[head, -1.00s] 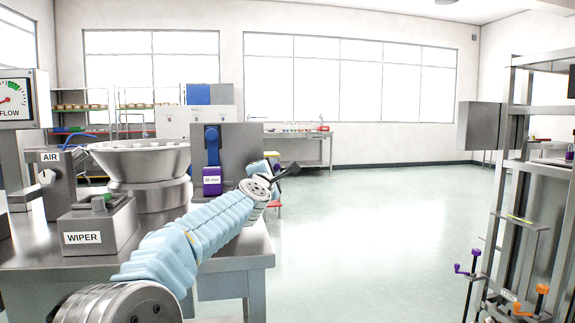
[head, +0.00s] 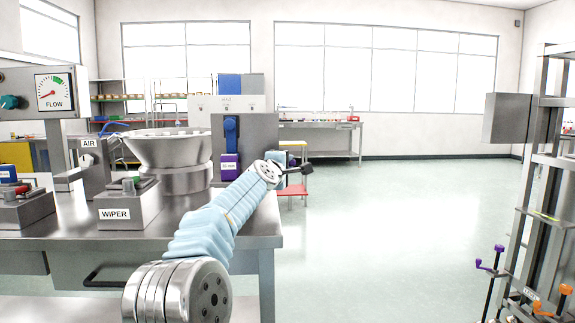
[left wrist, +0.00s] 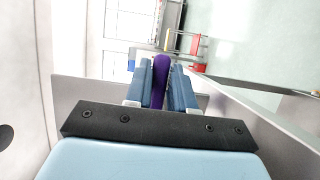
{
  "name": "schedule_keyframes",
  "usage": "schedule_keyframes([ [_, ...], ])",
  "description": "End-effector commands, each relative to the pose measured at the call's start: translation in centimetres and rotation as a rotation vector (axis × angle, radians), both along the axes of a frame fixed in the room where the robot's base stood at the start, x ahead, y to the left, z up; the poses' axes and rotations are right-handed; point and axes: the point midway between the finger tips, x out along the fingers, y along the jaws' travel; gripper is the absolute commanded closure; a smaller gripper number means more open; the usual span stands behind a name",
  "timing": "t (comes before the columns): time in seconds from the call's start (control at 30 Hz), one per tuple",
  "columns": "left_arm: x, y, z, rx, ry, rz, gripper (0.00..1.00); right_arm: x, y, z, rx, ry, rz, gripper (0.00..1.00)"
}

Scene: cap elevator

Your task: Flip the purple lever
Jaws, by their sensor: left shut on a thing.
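In the left wrist view a narrow purple lever (left wrist: 159,82) stands between the two blue fingers of my left gripper (left wrist: 161,66), which is shut on it. In the head view my left arm reaches to the right end of the bench, and the gripper (head: 279,156) is small and partly hidden behind my wrist. A labelled purple block (head: 230,167) sits under a blue upright part (head: 231,130) on a grey panel (head: 258,135), just left of my wrist. I cannot tell whether this block belongs to the held lever. My right gripper is not in view.
A WIPER box (head: 129,207), a metal bowl (head: 169,148) and a FLOW gauge (head: 54,93) stand on the bench left of my arm. A metal frame (head: 530,190) with small purple and orange handles stands at right. The floor between is clear.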

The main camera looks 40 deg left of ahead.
Motion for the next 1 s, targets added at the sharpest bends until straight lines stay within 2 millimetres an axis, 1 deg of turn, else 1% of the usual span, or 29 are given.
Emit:
schedule_keyframes([
  [0.17,0.1,-0.1,-0.2,-0.002,0.004,-0.004,1.00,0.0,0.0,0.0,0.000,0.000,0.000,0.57],
  [0.2,0.1,-0.1,-0.2,-0.002,0.004,-0.004,0.71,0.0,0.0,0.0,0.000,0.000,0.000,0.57],
  [0.3,0.1,-0.1,-0.2,-0.002,0.004,-0.003,0.55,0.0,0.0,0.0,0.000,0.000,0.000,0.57],
  [0.57,0.0,-0.1,-0.1,-0.002,0.001,-0.001,0.55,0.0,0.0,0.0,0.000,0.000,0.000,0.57],
  [0.67,-0.4,-0.2,0.0,-0.001,0.000,-0.001,0.55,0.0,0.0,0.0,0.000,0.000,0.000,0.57],
  [0.77,-1.5,-0.8,0.1,-0.002,-0.001,-0.002,0.55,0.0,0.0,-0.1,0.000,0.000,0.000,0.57],
  [0.83,-2.8,-1.4,0.0,-0.003,-0.001,-0.003,0.55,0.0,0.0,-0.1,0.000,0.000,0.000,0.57],
  [1.0,-6.4,-3.2,0.4,-0.004,0.000,-0.002,0.55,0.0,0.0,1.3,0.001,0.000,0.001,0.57],
])
